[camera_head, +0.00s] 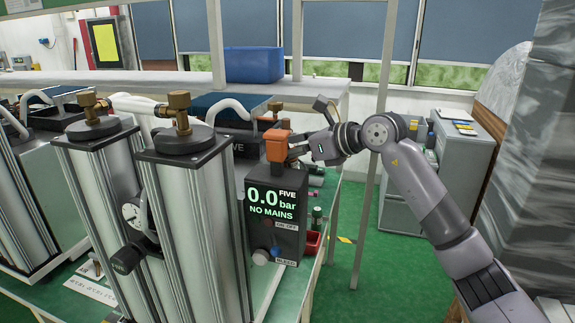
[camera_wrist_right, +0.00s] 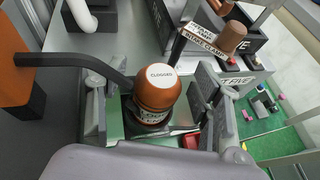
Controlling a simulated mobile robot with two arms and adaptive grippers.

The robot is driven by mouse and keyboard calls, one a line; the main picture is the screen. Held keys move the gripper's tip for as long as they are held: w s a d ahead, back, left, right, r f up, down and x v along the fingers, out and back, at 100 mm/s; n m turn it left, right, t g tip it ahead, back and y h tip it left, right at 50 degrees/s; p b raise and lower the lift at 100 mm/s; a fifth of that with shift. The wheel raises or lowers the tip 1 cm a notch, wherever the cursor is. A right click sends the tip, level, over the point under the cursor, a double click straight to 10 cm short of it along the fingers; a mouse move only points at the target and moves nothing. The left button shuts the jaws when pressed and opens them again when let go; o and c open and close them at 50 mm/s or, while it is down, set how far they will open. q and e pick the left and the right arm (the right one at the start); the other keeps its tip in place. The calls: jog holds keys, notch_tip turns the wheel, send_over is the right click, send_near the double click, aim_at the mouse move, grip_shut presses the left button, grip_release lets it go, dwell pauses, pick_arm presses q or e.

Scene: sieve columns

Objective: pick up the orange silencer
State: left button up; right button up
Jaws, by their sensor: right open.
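An orange-brown silencer (camera_wrist_right: 154,92) with a white round cap reading "CLOGGED" stands upright in the right wrist view. My right gripper (camera_wrist_right: 157,98) is open, with one finger on each side of it and gaps visible between. In the head view my right gripper (camera_head: 303,147) reaches in from the right, beside an orange block (camera_head: 276,145) on top of the black display unit. I cannot tell the silencer apart there; it seems hidden by the block or gripper. My left gripper is not in view.
The black display unit (camera_head: 274,215) reads 0.0 bar, NO MAINS. Tall metal columns (camera_head: 195,225) stand left of it. A black bar (camera_wrist_right: 85,62) runs from an orange part (camera_wrist_right: 14,55) towards the silencer. A red bin (camera_head: 312,243) is low on the right; green floor lies beyond.

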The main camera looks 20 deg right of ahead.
jog(key=shift+c, duration=0.5)
jog(key=c, duration=1.2)
jog(key=shift+r, duration=0.2)
